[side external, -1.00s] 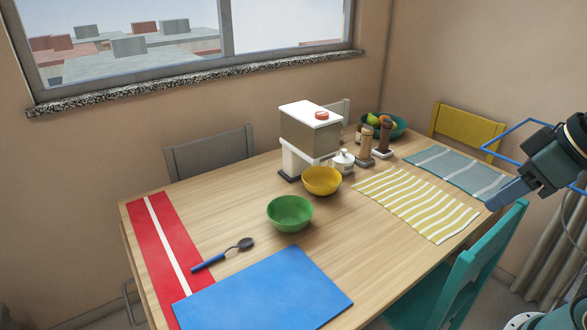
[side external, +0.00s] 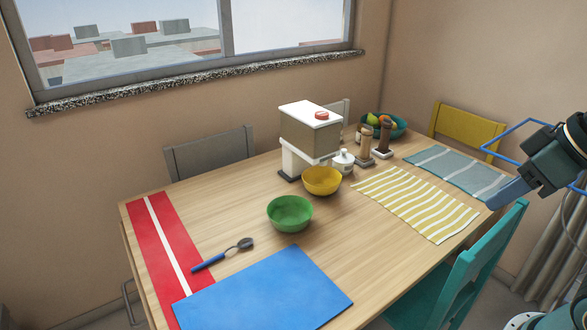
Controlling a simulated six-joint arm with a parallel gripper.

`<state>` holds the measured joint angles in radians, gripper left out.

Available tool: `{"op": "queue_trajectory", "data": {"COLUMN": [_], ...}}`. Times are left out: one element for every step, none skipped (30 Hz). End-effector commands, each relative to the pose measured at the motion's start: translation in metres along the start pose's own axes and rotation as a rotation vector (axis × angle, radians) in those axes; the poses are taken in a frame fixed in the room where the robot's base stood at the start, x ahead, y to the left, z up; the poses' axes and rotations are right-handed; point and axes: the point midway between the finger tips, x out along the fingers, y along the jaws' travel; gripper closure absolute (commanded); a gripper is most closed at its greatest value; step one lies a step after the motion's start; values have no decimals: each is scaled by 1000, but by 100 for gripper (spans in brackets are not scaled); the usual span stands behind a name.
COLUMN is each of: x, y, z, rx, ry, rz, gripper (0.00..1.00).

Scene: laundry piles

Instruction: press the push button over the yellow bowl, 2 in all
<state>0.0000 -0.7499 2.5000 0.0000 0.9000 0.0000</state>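A dispenser (side external: 310,138) with a white top and a grey-brown body stands at the back middle of the table. A red push button (side external: 321,114) sits on its top. The yellow bowl (side external: 322,182) stands on the table at the dispenser's front foot. My gripper (side external: 498,198) is at the right edge of the picture, beyond the table's right side and far from the button. Its fingers show as one blue-grey shape, so I cannot tell whether they are apart. I see nothing held.
A green bowl (side external: 290,213), a spoon (side external: 224,255) and a blue mat (side external: 263,290) lie nearer the front. A white bottle (side external: 343,161), two mills (side external: 366,147) and a fruit bowl (side external: 399,129) stand right of the dispenser. A teal chair (side external: 470,265) stands at the right.

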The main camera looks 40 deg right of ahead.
Motion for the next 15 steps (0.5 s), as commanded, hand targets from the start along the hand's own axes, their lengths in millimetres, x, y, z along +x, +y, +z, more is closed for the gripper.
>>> {"op": "queue_trajectory", "data": {"x": [0, 0, 0, 0, 0, 0, 0, 0, 0, 0, 0, 0, 0, 0, 0], "y": [0, 0, 0, 0, 0, 0, 0, 0, 0, 0, 0, 0, 0, 0, 0], "z": [0, 0, 0, 0, 0, 0, 0, 0, 0, 0, 0, 0, 0, 0, 0], "rx": [0, 0, 0, 0, 0, 0, 0, 0, 0, 0, 0, 0, 0, 0, 0], "ry": [0, 0, 0, 0, 0, 0, 0, 0, 0, 0, 0, 0, 0, 0, 0], "rz": [0, 0, 0, 0, 0, 0, 0, 0, 0, 0, 0, 0, 0, 0, 0], "gripper": [75, 81, 89, 95, 100, 100, 100, 100, 100, 100, 100, 100, 100, 100, 100]}}
